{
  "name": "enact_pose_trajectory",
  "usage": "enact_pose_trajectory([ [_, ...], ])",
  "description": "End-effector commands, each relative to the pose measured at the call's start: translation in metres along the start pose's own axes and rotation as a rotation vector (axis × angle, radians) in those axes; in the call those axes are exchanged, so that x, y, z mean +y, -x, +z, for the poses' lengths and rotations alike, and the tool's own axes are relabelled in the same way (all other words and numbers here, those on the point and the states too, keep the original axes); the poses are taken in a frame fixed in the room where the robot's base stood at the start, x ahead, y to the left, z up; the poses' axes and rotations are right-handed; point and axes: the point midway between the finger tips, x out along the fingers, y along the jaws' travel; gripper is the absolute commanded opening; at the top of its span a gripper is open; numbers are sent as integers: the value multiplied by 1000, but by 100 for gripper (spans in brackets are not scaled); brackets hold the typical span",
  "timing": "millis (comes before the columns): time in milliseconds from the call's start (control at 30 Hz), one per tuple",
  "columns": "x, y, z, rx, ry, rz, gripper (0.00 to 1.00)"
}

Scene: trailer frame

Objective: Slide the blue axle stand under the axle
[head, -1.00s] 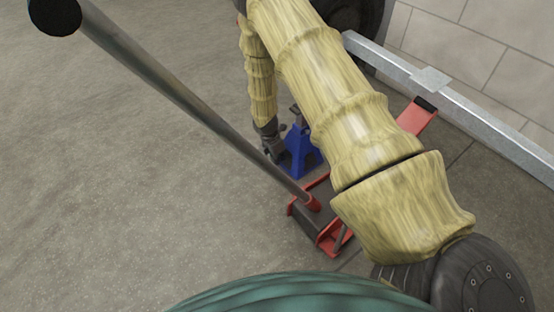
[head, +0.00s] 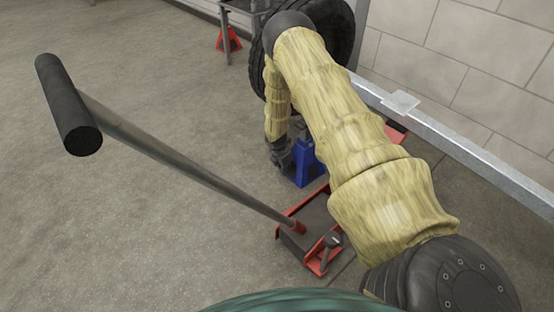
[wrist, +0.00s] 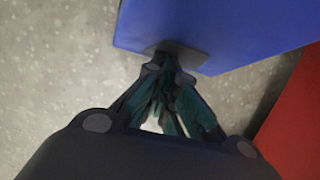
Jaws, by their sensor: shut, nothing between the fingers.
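The blue axle stand (head: 303,176) stands upright on the floor, its right side partly hidden by my arm. In the head view it is left of the silver axle beam (head: 455,150), which carries a small flat plate (head: 400,103). My gripper (head: 287,167) is low at the stand's left side, shut and empty. In the wrist view, the closed fingertips (wrist: 172,58) are at the lower edge of the stand's blue face (wrist: 215,30). They seem to touch it or nearly so.
A red floor jack (head: 318,258) stands in front of the stand. Its long grey handle (head: 180,170) slants up to the left. A black tyre (head: 338,30) is behind my arm. A red stand (head: 228,40) is at the back by a metal table. Floor at left is clear.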

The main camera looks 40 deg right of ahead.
Motion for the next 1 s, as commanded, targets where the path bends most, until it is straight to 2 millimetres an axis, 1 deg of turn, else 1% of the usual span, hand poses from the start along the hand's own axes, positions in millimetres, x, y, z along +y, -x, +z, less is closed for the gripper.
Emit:
enact_pose_trajectory([
  [33,-1,-1,11,-1,-4,-1,0],
  [367,-1,-15,62,-2,-4,-1,0],
  [667,-2,-30,113,-3,-5,-1,0],
  [867,-1,-41,150,-3,-5,1,0],
  [1000,-2,-49,179,-3,-6,0,0],
])
